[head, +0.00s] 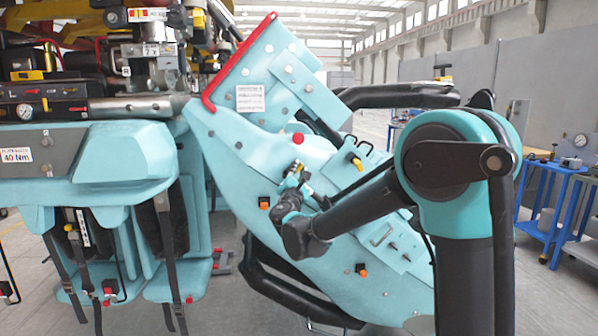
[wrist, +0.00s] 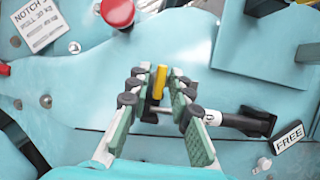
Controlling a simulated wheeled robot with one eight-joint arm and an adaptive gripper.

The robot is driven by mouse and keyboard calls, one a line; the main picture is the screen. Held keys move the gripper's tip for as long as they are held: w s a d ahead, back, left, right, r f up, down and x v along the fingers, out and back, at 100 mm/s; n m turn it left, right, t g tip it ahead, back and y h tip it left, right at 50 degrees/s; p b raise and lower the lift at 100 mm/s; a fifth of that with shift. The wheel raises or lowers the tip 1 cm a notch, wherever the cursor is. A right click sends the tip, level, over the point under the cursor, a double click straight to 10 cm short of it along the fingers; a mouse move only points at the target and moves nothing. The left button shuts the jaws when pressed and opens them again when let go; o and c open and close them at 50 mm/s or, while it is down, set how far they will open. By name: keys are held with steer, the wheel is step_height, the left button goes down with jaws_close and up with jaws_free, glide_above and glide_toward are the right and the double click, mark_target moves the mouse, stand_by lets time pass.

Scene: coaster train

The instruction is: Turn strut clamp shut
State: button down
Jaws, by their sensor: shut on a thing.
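In the wrist view, a small yellow lever (wrist: 160,83) stands upright between the fingertips of my gripper (wrist: 158,74). I take it for the strut clamp's handle. My gripper is closed around it, with a finger on each side. A black cylinder (wrist: 238,122) lies to the right, beside my right finger, and a thin pale rod runs from it toward the lever. In the head view, my gripper (head: 296,172) is against the pale-blue panel (head: 240,150); my fingers hide most of the clamp there.
A red knob (head: 298,139) sits just above my gripper and also shows in the wrist view (wrist: 117,11). A yellow-tipped lever (head: 355,160) is to the right. Black padded bars (head: 400,95) edge the panel. Blue workbenches (head: 550,195) stand at far right.

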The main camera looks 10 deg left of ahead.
steer(key=shift+m, duration=0.3)
steer(key=m+g+h, duration=0.1)
steer(key=m, duration=0.2)
steer(key=m+g+h, duration=0.1)
steer(key=m, duration=0.2)
steer(key=m+g, duration=0.2)
steer(key=m, duration=0.3)
steer(key=shift+r+m, duration=0.1)
steer(key=shift+m, duration=0.2)
steer(key=m+g+y, duration=0.1)
steer(key=m+g, duration=0.1)
steer(key=m, duration=0.3)
stand_by(0.5)
steer(key=c, duration=1.6)
jaws_free()
steer(key=shift+c, duration=0.2)
